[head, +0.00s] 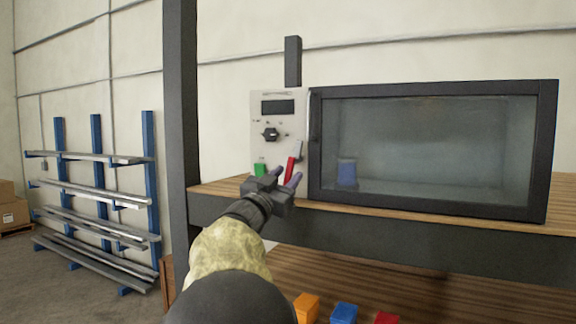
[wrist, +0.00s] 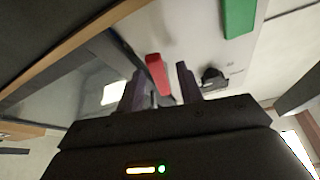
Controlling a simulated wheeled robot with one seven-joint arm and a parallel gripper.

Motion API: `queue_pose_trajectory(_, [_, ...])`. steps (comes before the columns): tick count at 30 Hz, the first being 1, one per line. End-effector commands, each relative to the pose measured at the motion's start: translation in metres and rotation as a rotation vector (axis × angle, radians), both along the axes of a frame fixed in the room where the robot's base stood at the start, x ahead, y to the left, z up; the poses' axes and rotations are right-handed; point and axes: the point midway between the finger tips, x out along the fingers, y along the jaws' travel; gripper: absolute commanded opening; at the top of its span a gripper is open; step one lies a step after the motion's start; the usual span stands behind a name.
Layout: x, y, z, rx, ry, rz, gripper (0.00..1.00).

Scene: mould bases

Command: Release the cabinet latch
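The glass-fronted cabinet (head: 430,206) stands on a wooden shelf, its dark-framed front closed. On the light panel (head: 259,137) at its left is a red lever-like part (head: 291,167), also seen in the wrist view (wrist: 156,72). A small grey piece (head: 300,152) sits beside it near the door edge; I cannot tell which part is the latch. My gripper (head: 286,177) is open just in front of the red part. In the wrist view its fingers (wrist: 160,84) stand either side of the red part's lower end, with gaps visible; depth is unclear.
The panel also carries a green block-like button (head: 260,168), a black knob (head: 271,134) and a dark display (head: 278,107). A blue object (head: 347,172) is behind the glass. A dark post (head: 181,120) rises left of the shelf. Orange, blue and red blocks lie below.

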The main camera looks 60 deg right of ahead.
Motion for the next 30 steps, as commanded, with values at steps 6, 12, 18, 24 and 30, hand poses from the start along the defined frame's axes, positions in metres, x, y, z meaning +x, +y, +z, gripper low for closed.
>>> queue_pose_trajectory(6, [0.0006,-0.0153,0.0066,-0.001,0.001,-0.001,0.36])
queue_pose_trajectory(12, [0.0007,-0.0154,0.0058,0.0,0.001,0.0,0.36])
queue_pose_trajectory(18, [0.0007,-0.0151,0.0058,0.0,0.001,0.0,0.05])
queue_pose_trajectory(24, [0.0002,-0.015,0.0055,-0.002,0.012,0.0,0.0])
queue_pose_trajectory(30, [-0.0044,-0.0154,0.0039,-0.023,0.151,0.001,0.0])
